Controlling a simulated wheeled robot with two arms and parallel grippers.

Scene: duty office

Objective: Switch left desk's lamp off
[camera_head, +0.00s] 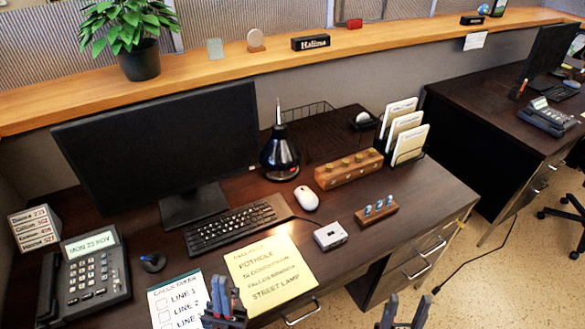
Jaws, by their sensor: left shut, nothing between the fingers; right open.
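My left gripper (224,296) is shut and empty at the front edge, over the papers. My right gripper (404,308) is open and empty in front of the desk, below the drawers. Both are apart from the lamp.
The left desk (360,262) holds a monitor (160,150), keyboard (236,226), white mouse (306,198), phone (92,268), yellow sheet (268,272), wooden block (348,170), small stand (376,212) and file rack (404,140). A second desk (470,92) stands right, across a gap.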

